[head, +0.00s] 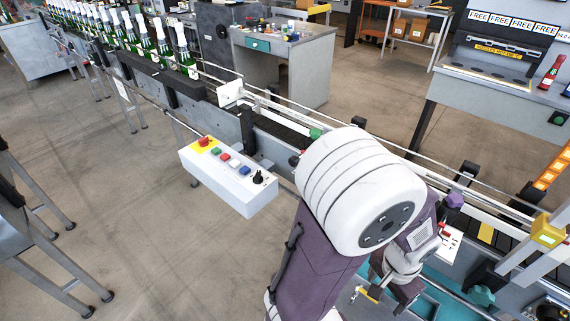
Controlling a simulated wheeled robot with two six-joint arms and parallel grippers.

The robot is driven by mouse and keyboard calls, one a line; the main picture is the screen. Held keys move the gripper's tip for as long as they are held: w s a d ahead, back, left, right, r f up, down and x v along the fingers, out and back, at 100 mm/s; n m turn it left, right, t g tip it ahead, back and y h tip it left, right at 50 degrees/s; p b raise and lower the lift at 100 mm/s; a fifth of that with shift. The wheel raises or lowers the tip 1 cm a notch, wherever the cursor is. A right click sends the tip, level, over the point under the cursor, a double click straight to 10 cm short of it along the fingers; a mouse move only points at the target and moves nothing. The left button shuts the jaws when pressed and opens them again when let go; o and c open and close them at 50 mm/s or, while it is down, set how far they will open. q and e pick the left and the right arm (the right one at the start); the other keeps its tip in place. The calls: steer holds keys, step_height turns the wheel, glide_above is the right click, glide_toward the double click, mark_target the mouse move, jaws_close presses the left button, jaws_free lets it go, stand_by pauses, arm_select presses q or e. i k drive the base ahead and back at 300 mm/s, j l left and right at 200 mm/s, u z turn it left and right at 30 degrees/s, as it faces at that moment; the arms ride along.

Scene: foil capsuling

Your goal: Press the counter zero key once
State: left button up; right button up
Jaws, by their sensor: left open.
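A white control box (228,176) stands left of my arm, with a red mushroom button (204,141) on a yellow patch, a row of small green, red, blue and white buttons (228,161) and a black knob (257,178). A small white panel with red marks (451,241) shows partly behind my left wrist. Labels are too small to read, so I cannot tell which key is the counter zero key. My left gripper (378,292) is low, beyond my white elbow and right of the control box. It is open; its fingertips are partly hidden. My right gripper is not in view.
A conveyor runs from upper left to lower right, with several green bottles (163,48) at its far end. A yellow block (547,231) and an orange light strip (553,170) stand at right. A grey desk (285,60) is behind.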

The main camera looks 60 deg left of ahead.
mark_target(245, 170)
steer(key=u, duration=2.8)
